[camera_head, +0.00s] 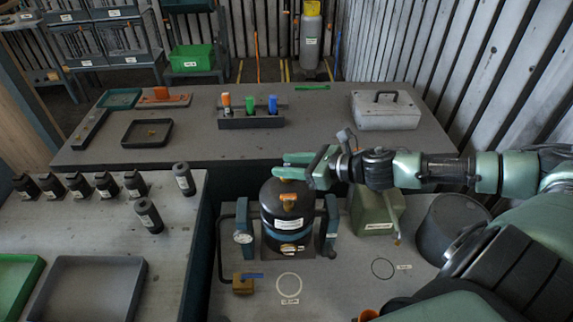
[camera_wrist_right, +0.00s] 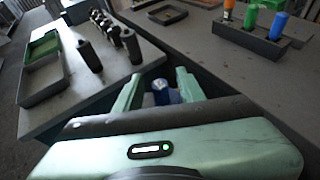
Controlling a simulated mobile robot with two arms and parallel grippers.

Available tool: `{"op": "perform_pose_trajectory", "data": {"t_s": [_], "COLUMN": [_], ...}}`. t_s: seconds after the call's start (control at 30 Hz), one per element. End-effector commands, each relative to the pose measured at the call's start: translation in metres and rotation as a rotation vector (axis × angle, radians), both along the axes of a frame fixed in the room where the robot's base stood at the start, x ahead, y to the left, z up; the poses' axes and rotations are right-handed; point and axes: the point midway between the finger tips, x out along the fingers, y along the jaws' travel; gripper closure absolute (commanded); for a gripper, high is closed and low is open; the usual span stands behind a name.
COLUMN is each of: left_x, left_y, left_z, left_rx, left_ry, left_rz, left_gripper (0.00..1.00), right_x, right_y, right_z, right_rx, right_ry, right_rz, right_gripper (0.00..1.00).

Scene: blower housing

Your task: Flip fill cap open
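The black blower housing (camera_head: 284,222) stands upright in a frame with a blue-grey band and white labels. An orange part (camera_head: 289,198) shows on its top; I cannot tell if it is the fill cap, or whether a cap there is open or closed. My right gripper (camera_head: 285,165) reaches in from the right over the top of the housing, with its green fingers spread apart. In the right wrist view its fingers (camera_wrist_right: 158,92) are also apart, with a small blue and silver thing (camera_wrist_right: 161,92) visible between them. I see no contact. My left gripper is not in view.
A pressure gauge (camera_head: 243,238) is left of the housing and a green box (camera_head: 376,212) right of it. A dark round bin (camera_head: 449,226) stands further right. A rack (camera_head: 251,120) with colored bottles is behind.

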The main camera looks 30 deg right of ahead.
Motion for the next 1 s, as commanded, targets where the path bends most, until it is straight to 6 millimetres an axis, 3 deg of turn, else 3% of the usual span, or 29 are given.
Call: {"op": "perform_pose_trajectory", "data": {"t_s": [0.57, 0.7, 1.0], "left_x": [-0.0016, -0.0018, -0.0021], "left_y": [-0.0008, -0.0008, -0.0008], "left_z": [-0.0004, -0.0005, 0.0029], "left_rx": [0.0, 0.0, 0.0], "left_ry": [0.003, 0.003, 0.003], "left_rz": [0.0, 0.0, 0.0], "left_gripper": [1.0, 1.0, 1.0], "right_x": [0.0047, 0.0047, 0.0053], "right_y": [0.0028, 0.0028, 0.0024], "right_z": [-0.0023, -0.0023, -0.0003], "right_rx": [-0.003, -0.003, 0.0], "right_ry": [0.001, 0.001, 0.005], "right_rz": [0.002, 0.002, 0.001], "right_gripper": [0.61, 1.0, 1.0]}}
